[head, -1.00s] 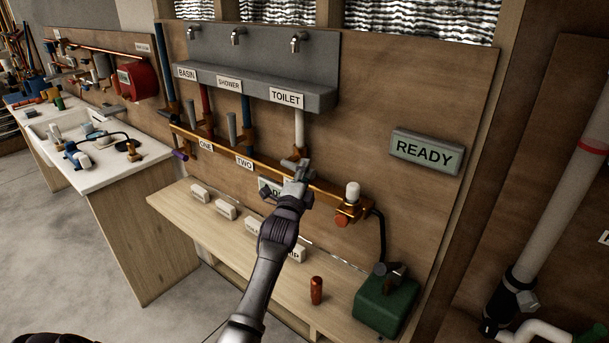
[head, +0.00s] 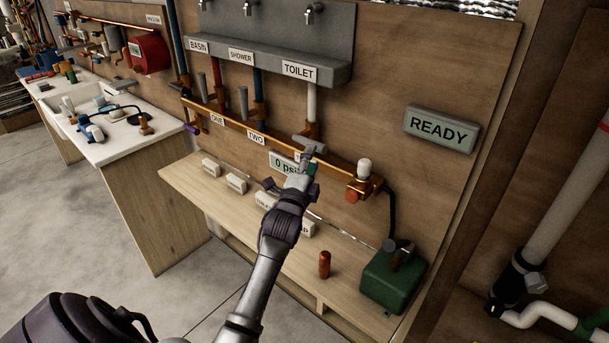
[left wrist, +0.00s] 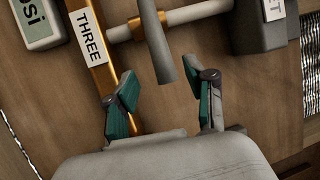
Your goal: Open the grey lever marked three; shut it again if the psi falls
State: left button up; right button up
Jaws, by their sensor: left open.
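Lever three is grey (head: 309,144) and sits on the white pipe under the TOILET sign; in the left wrist view (left wrist: 156,42) it lies across that pipe beside the THREE label (left wrist: 88,40). Its grip end comes down to the opening between my fingertips; I cannot tell whether they touch it. My left gripper (head: 308,158) is open just below the lever, and its green-padded fingers are spread in the left wrist view (left wrist: 161,86). The gauge (head: 284,165) reads 0 psi, partly covered by my gripper. My right gripper is out of view.
Grey levers one (head: 203,88) and two (head: 243,103) stand upright. The READY sign (head: 439,129) is at right. A shelf (head: 225,205) below holds white labelled blocks, a red-brown cylinder (head: 324,264) and a green box (head: 392,281). A brass fitting with a white cap (head: 364,170) stands right of my gripper.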

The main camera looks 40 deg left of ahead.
pick_arm(q)
jog(key=v, duration=0.6)
jog(key=shift+s, duration=0.3)
jog(key=shift+d, duration=0.1)
